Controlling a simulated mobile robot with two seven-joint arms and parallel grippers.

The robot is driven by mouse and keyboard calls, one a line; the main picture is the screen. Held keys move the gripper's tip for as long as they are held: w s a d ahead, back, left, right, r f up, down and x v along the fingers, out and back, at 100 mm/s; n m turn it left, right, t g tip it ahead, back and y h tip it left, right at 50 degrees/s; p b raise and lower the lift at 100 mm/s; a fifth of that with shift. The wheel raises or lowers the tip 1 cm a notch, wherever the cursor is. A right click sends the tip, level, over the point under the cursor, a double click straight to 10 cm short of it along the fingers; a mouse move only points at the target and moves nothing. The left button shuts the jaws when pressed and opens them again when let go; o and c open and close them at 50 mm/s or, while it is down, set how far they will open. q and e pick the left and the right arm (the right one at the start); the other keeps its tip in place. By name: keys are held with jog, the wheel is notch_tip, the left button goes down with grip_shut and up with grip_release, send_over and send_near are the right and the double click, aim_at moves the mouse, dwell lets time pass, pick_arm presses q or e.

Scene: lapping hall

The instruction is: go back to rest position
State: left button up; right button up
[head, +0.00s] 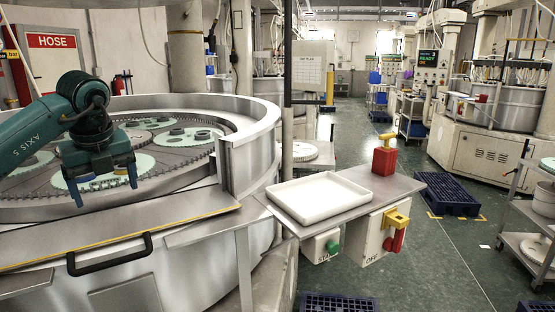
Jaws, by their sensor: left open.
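My left gripper (103,188) hangs at the end of the teal arm, at the left of the head view. Its two blue fingers are apart and point down, with nothing seen between them. It is over the near part of the lapping machine (262,125), in front of a pale green carrier disc (125,165). My right gripper is not in view.
A metal shelf (385,187) right of the machine bears an empty white tray (318,198) and a red container (384,160). Control boxes with green and red parts hang below. A dark blue pallet (447,195) lies on the floor. The aisle behind is clear.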

pick_arm(q)
jog(key=d+f+m+g+h, duration=0.1)
jog(key=d+f+m+h, duration=0.25)
jog(key=d+f, duration=0.45)
jog(key=d+f+m+g+h, duration=0.15)
jog(key=d+f+h, duration=0.35)
jog(key=d, duration=0.6)
jog(key=s+d+f+n+t+h, duration=0.1)
jog(key=s+d+h, duration=0.4)
jog(key=d, duration=0.4)
jog(key=s+d+f+n+t+h, duration=0.15)
jog(key=s+d+h, duration=0.25)
jog(key=d+h, duration=0.4)
jog(key=s+a+f+n+t+y, duration=0.1)
jog(key=a+f+n+t+y, duration=0.45)
jog(key=n, duration=0.45)
jog(key=s+a+f+n+t+y, duration=0.1)
jog(key=a+f+n+t+y, duration=0.1)
jog(key=f+n+t+y, duration=0.5)
jog(key=s+a+f+n+g+y, duration=0.3)
jog(key=s+a+f+n, duration=0.3)
jog(key=s+f+n, duration=0.3)
jog(key=s+f+g, duration=0.1)
jog(key=s+f, duration=0.3)
jog(key=f, duration=0.1)
jog(key=shift+g+y, duration=0.3)
jog(key=shift+g, duration=0.05)
